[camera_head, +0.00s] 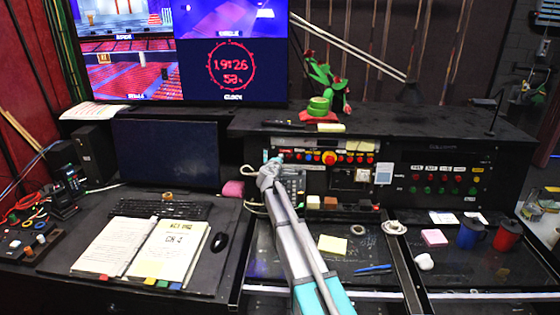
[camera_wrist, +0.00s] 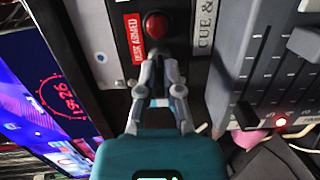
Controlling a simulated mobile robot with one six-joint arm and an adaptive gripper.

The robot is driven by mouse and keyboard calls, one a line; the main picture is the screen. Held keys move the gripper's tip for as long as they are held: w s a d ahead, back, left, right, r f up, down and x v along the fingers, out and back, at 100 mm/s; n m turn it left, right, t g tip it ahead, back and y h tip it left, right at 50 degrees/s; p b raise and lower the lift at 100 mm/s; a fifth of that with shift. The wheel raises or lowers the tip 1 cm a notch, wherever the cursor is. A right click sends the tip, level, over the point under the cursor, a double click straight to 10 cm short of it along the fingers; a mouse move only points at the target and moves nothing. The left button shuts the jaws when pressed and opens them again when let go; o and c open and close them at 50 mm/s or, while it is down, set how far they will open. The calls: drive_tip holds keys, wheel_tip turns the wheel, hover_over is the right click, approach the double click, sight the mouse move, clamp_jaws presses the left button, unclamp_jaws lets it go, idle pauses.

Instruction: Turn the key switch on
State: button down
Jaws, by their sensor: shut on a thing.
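My gripper (camera_head: 270,164) reaches the left end of the control panel in the head view. In the wrist view my gripper (camera_wrist: 160,66) has its fingertips drawn together at the panel, just below a round red button (camera_wrist: 156,25) by a "DESK ARMED" label (camera_wrist: 134,37). The fingers are shut on the key switch, which they mostly hide; only a dark bit shows between the tips. Which way the key is turned cannot be seen. In the head view my gripper covers the switch.
A fader panel (camera_wrist: 268,70) lies right of my gripper in the wrist view. A monitor (camera_head: 166,154), keyboard (camera_head: 160,207) and open binder (camera_head: 140,252) are on the left. A row of buttons (camera_head: 330,158) lies to the right.

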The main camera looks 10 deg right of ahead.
drive_tip(key=c, duration=0.8)
unclamp_jaws()
